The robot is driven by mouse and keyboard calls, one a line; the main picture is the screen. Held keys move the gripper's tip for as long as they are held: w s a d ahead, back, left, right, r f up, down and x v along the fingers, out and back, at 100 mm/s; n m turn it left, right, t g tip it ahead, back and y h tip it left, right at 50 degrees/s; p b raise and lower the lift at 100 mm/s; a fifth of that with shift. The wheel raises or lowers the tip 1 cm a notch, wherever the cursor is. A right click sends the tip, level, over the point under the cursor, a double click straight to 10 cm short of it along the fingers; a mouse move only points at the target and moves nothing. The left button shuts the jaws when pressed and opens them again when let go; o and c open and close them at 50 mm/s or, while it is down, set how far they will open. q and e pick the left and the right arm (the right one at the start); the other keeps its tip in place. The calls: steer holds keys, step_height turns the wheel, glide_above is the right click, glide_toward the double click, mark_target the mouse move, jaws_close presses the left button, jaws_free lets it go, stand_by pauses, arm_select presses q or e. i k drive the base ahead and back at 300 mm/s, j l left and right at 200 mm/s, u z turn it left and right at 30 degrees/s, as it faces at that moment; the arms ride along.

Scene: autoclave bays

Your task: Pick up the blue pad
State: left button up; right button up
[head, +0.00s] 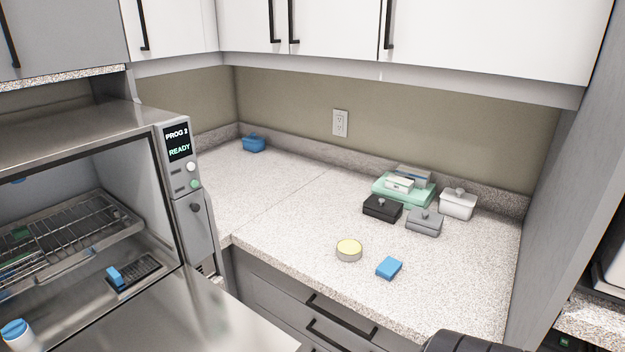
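The blue pad (389,268) is a small flat blue block. It lies on the speckled countertop (300,215) near the front edge, to the right of a round tin with a yellow top (349,250). Nothing touches the pad and it is in full view. Neither of my grippers can be made out in the head view. A dark rounded shape shows at the bottom edge, right of centre, below the pad.
An open autoclave (175,215) with racks stands at left, its door (190,318) lowered. Behind the pad are a black box (382,208), a grey box (424,222), a white box (458,203) and a green tray (381,190). A blue box (254,143) sits in the far corner. Cabinets hang above.

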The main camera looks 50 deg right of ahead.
mark_target(389, 267)
steer(key=z, duration=2.15)
